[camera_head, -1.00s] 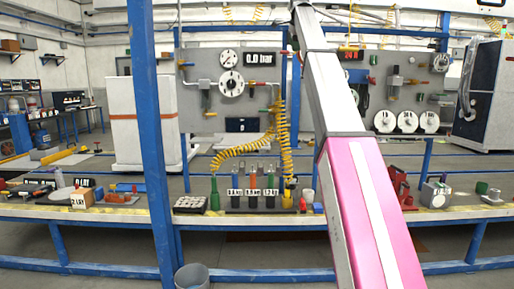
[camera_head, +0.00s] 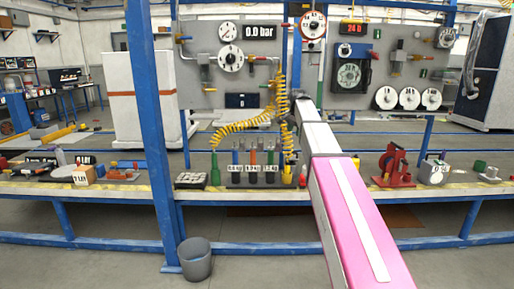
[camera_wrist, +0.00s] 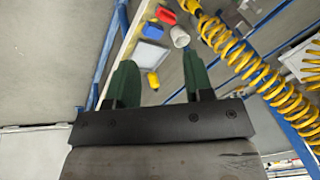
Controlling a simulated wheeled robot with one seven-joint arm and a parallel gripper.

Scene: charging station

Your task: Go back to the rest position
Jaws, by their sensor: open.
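My gripper (camera_wrist: 159,74) shows in the wrist view as a dark block with two green fingers standing well apart. No object is held between them. Beyond the fingers, well apart from them, are the bench top and small things on it: a yellow piece (camera_wrist: 153,80), a grey box (camera_wrist: 150,54), a white cup (camera_wrist: 180,38) and red and blue pieces. In the head view my pink and white arm reaches over the bench (camera_head: 455,189) toward the panel. My fingers cannot be made out clearly there.
A yellow coiled hose (camera_head: 240,127) hangs close left of my arm; it also crosses the wrist view (camera_wrist: 240,58). Several bottles (camera_head: 253,173) and a red stand (camera_head: 392,165) are on the bench. A blue post (camera_head: 147,130) stands left. A bucket (camera_head: 194,260) is on the floor.

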